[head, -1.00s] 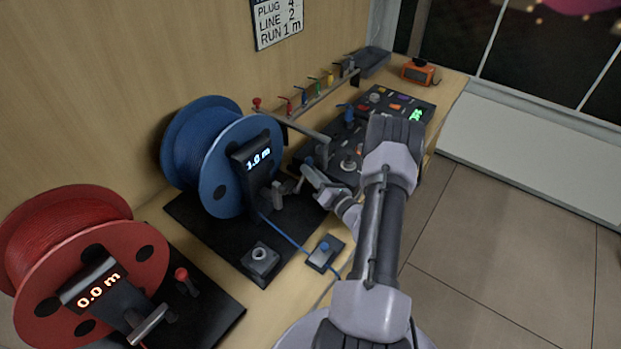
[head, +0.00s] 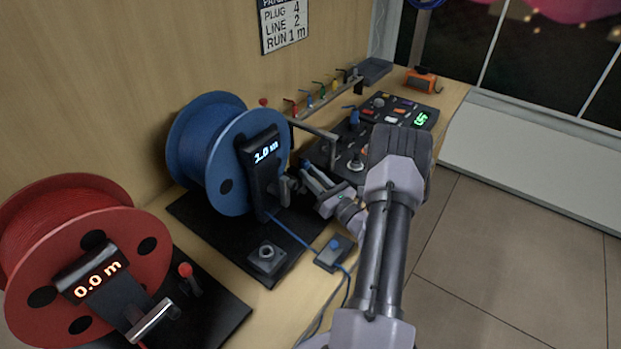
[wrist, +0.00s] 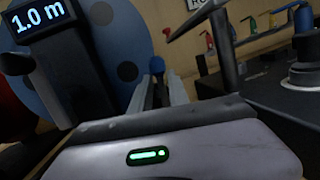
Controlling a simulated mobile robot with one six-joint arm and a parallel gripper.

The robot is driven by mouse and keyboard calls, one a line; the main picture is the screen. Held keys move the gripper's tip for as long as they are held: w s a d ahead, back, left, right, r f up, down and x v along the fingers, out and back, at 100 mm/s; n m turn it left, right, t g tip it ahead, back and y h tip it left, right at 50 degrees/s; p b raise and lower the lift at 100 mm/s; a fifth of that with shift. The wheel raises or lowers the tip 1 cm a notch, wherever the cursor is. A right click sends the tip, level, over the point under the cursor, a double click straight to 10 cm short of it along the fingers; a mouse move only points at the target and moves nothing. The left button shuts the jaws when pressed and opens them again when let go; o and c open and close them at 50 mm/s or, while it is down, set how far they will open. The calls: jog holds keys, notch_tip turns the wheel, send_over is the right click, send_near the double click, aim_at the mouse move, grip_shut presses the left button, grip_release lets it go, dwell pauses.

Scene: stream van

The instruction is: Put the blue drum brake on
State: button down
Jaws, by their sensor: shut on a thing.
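The blue drum (head: 205,150) stands on its black base (head: 225,238), and its display (head: 264,153) reads 1.0 m. It also shows at the left of the wrist view (wrist: 125,40). My gripper (head: 312,173) is beside the drum's right side, shut on the blue-knobbed brake lever (head: 307,163). In the wrist view the blue knob (wrist: 157,65) stands up between my two fingers. The lower part of the lever is hidden by my gripper. The drum's crank (head: 284,188) is just left of my fingers.
The red drum (head: 140,255), reading 0.0 m, has a red-knobbed lever (head: 186,270) at front left. A control panel (head: 395,112) and a rack of coloured plugs (head: 325,95) lie beyond. A small box (head: 334,252) with a blue cable is nearby. The floor at right is clear.

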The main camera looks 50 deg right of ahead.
dwell(0.3)
jog(key=c, duration=1.5)
grip_release()
jog(key=shift+c, duration=0.2)
jog(key=shift+s, duration=0.1)
jog(key=p+v, duration=0.3)
jog(key=v, duration=1.4)
jog(key=shift+s, duration=0.15)
